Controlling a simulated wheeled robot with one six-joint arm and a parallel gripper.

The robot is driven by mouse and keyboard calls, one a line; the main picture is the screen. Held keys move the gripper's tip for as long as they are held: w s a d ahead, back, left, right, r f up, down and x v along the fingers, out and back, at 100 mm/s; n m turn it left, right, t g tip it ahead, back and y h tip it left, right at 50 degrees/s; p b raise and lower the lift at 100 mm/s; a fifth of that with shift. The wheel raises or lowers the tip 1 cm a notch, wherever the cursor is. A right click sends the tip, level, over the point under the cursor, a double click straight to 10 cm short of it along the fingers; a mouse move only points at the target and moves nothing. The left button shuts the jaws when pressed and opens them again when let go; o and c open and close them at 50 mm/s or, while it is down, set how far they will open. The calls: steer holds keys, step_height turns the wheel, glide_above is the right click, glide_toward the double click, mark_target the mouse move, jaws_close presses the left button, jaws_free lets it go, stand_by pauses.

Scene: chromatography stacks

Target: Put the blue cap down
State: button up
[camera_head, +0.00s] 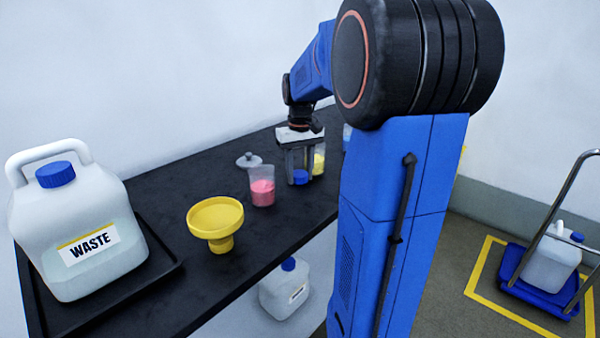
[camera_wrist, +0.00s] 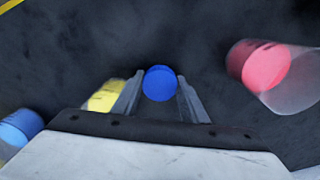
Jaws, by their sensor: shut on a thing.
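The blue cap (camera_head: 300,177) is between the fingers of my gripper (camera_head: 298,172), low over the black bench. In the wrist view the round blue cap (camera_wrist: 160,83) sits between the two fingertips of my gripper (camera_wrist: 160,88), which is shut on it. I cannot tell whether the cap touches the bench top. Another blue cap (camera_head: 55,174) is on the white waste jug (camera_head: 75,225) at the left.
A beaker of pink liquid (camera_head: 262,190) stands left of my gripper, and a vessel of yellow liquid (camera_head: 318,162) close at its right. A yellow funnel (camera_head: 215,220) stands nearer on the black bench (camera_head: 165,285). A blue-liquid vessel (camera_wrist: 20,127) shows in the wrist view.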

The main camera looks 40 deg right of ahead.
mark_target(300, 174)
steer(key=shift+s+f, duration=0.15)
steer(key=shift+f, duration=0.3)
steer(key=o, duration=0.8)
steer(key=shift+f, duration=0.1)
steer(key=shift+r, duration=0.6)
step_height(300, 174, up, 12)
steer(key=shift+r, duration=0.15)
